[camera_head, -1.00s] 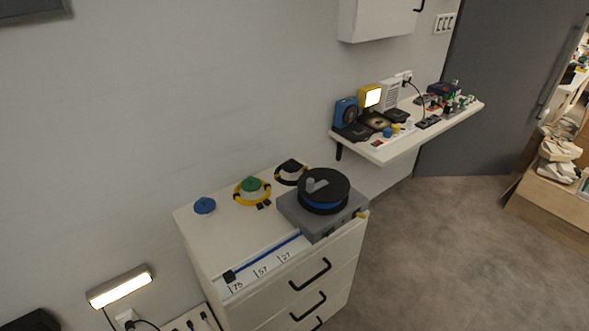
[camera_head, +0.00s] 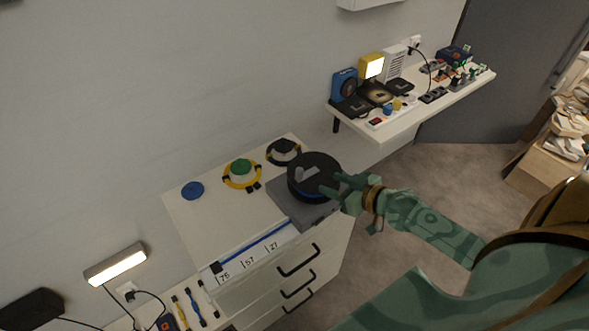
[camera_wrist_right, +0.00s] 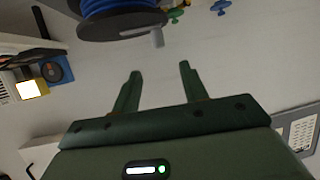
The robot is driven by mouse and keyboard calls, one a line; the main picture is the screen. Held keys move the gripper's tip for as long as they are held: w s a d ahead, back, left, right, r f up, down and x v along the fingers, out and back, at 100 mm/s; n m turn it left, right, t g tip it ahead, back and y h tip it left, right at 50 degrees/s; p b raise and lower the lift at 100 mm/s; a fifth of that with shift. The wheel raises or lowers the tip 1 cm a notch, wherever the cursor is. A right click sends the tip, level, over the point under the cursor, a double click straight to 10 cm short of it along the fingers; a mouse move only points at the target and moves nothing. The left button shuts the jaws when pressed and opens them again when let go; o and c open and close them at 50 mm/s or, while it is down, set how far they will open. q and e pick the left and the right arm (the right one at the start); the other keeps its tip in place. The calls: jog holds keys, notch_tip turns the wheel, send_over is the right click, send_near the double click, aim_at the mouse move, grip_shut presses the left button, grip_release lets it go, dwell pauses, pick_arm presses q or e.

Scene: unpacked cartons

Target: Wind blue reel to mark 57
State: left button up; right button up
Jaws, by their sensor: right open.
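The blue reel (camera_head: 303,194) has a black top with a grey crank handle (camera_head: 307,173) and sits on a grey box (camera_head: 292,207) on the white drawer cabinet. A blue line (camera_head: 255,246) runs from it to a black end piece (camera_head: 216,267) by the leftmost mark. The mark 57 (camera_head: 249,262) lies between that mark and 27 (camera_head: 272,246). My right gripper (camera_head: 338,186) is open and empty at the reel's right side. In the right wrist view, the reel (camera_wrist_right: 113,8) and its handle (camera_wrist_right: 157,37) are beyond the open fingers (camera_wrist_right: 160,72). My left gripper is not in view.
A blue knob (camera_head: 192,190), a yellow ring with a green knob (camera_head: 241,168) and a black ring (camera_head: 284,152) lie behind the line on the cabinet top. A wall shelf (camera_head: 389,130) with several devices is at the right. A lit lamp (camera_head: 115,264) is at the left.

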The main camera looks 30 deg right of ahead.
aim_at(302, 173)
jog(key=b+x, duration=0.3)
jog(key=x, duration=1.1)
jog(key=shift+d+f, duration=0.1)
jog(key=shift+f, duration=0.05)
jog(key=shift+c, duration=0.3)
grip_shut()
